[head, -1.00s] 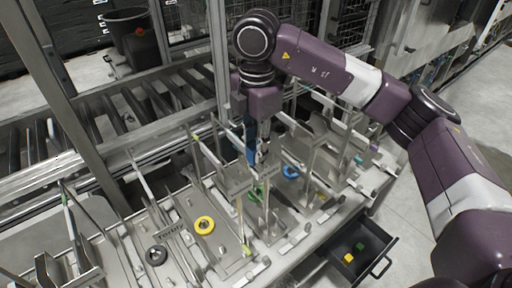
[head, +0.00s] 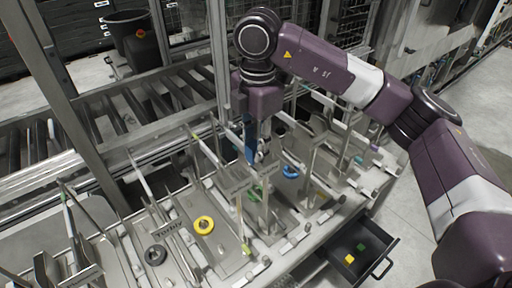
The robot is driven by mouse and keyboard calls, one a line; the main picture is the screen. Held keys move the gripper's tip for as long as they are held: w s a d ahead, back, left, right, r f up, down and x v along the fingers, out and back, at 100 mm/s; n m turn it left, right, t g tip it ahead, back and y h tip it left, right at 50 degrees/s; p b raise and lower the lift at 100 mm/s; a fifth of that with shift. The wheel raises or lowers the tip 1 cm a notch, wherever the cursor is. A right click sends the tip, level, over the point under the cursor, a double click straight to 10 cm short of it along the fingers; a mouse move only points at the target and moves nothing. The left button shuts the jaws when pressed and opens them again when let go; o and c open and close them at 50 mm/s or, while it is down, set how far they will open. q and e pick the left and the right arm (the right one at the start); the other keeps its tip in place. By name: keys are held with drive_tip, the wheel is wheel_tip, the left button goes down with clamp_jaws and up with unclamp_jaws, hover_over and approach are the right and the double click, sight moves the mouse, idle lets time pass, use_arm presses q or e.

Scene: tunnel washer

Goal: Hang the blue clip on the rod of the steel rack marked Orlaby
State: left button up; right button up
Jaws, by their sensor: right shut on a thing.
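My right gripper (head: 257,153) points down among the steel racks near the middle of the head view. It is shut on a blue piece (head: 250,148), which appears to be the blue clip; it hangs upright and is partly hidden by the gripper and rack bars. The steel rack around the gripper has upright plates and a slanting rod (head: 222,146). I cannot tell whether the clip touches the rod. A label (head: 168,230) on the plate to the left is too blurred to read surely, and I cannot make out Orlaby. My left gripper is out of view.
An open drawer (head: 376,243) holds yellow and green blocks. A roller conveyor (head: 110,122) runs behind.

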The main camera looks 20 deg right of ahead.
drive_tip(key=shift+s+f+g, duration=0.15)
drive_tip(key=shift+s+f, duration=0.1)
drive_tip(key=shift+f, duration=0.45)
drive_tip(key=shift+s+f+g, duration=0.15)
drive_tip(key=shift+s+f, duration=0.1)
drive_tip(key=shift+f, duration=0.4)
drive_tip(key=shift+c, duration=0.2)
clamp_jaws()
drive_tip(key=o, duration=0.9)
unclamp_jaws()
drive_tip(key=shift+w+f, duration=0.1)
drive_tip(key=o, duration=0.3)
drive_tip(key=shift+w+f, duration=0.1)
drive_tip(key=shift+w, duration=0.2)
drive_tip(key=shift+o, duration=0.5)
drive_tip(key=shift+w+d+f, duration=0.15)
drive_tip(key=shift+w, duration=0.3)
drive_tip(key=shift+s+r, duration=0.25)
drive_tip(key=shift+r, duration=0.05)
drive_tip(key=shift+w, duration=0.1)
